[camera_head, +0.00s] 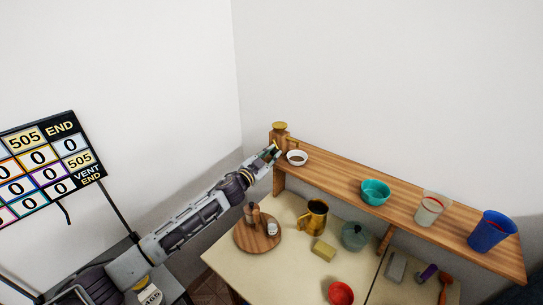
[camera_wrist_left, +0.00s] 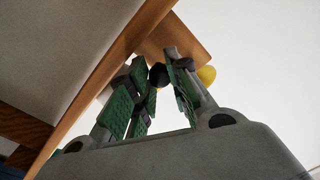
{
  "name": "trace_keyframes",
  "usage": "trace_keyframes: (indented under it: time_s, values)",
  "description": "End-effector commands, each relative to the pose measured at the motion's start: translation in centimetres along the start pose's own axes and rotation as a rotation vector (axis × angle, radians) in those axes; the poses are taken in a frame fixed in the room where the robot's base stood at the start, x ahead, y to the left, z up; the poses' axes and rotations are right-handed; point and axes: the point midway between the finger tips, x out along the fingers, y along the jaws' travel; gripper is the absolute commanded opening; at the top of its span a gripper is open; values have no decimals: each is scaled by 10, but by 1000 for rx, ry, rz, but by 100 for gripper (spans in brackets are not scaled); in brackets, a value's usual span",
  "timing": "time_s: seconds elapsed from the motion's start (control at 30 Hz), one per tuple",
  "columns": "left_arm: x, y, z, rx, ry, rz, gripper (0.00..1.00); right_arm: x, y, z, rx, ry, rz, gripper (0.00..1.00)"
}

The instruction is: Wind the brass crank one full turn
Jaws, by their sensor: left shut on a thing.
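A wooden grinder (camera_head: 281,137) with a brass top stands at the left end of the wooden shelf. Its brass crank (camera_head: 292,139) shows as a short bar at its right side. My left gripper (camera_head: 273,150) is at the grinder's front, reaching up from the lower left. In the left wrist view, my left gripper (camera_wrist_left: 158,68) has its green-padded fingers shut on a dark round knob (camera_wrist_left: 158,76), which looks like the crank's handle. A rounded brass part (camera_wrist_left: 207,74) shows beyond the right finger. The fingers partly hide the knob. My right gripper is not in view.
A white bowl (camera_head: 297,158) stands just right of the gripper on the shelf (camera_head: 334,167). A teal bowl (camera_head: 375,192), a clear cup (camera_head: 431,208) and a blue cup (camera_head: 490,231) stand farther right. The table below holds a round board (camera_head: 244,242) and a brass pitcher (camera_head: 312,218).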

Motion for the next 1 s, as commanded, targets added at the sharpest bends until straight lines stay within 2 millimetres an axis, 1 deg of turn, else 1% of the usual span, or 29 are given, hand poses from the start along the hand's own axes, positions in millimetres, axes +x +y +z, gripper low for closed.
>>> trace_keyframes:
  time_s: [0.07,0.1,0.23,0.27,0.7,1.0]
  values:
    - [0,0,0,0,-1,-1,0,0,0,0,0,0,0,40]
    - [0,0,0,-1,-1,0,23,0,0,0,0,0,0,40]
    - [0,0,0,-1,0,0,40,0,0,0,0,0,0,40]
    - [0,0,0,-1,0,0,42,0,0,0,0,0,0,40]
    - [0,2,0,-12,-2,2,42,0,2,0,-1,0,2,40]
    - [0,3,-4,-97,-7,4,42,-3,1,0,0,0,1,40]
